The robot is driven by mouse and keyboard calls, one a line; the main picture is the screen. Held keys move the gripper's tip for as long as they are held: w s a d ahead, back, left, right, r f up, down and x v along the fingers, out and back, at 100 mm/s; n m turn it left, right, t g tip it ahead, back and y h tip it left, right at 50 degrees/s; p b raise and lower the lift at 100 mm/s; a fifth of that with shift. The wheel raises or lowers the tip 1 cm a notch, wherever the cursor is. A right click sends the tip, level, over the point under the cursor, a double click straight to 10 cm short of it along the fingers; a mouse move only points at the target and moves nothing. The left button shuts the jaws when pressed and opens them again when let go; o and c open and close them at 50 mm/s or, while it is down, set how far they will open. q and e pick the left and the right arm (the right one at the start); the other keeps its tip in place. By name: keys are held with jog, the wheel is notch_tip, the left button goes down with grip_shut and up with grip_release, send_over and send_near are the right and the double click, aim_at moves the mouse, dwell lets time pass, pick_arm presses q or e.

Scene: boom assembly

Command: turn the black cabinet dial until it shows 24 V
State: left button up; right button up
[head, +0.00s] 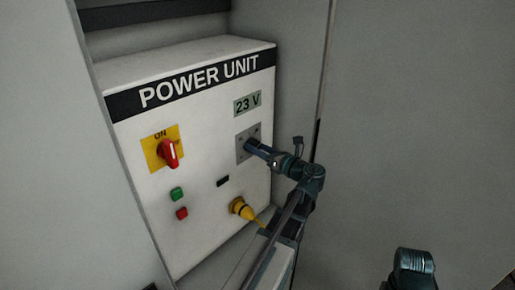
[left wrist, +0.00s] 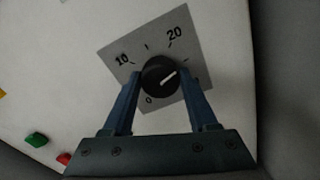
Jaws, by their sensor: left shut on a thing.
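The black cabinet dial (left wrist: 162,77) sits on a grey scale plate (left wrist: 120,48) marked 0, 10 and 20 in the left wrist view. My left gripper (left wrist: 163,88) is shut on the dial, with one finger on each side of it. The dial's white pointer line slants up and to the right in that view. In the head view my left gripper (head: 257,149) reaches the grey plate (head: 241,153) and hides the dial. The display (head: 247,104) above the plate reads 23 V. My right gripper is not clearly in view.
The white power unit cabinet (head: 200,110) has a red rotary switch (head: 170,153) on a yellow plate marked ON. Below are a green button (head: 177,194), a red button (head: 182,213) and a yellow plug (head: 243,208) with a cable. A grey wall stands close on the right.

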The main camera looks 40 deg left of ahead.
pick_arm(q)
jog(key=shift+f+m, duration=0.1)
jog(key=shift+m, duration=0.5)
jog(key=o, duration=1.4)
jog(key=shift+d, duration=0.1)
jog(key=d, duration=0.4)
jog(key=s+d, duration=0.1)
jog(key=d, duration=0.8)
jog(key=shift+s+d, duration=0.25)
jog(key=shift+d, duration=0.05)
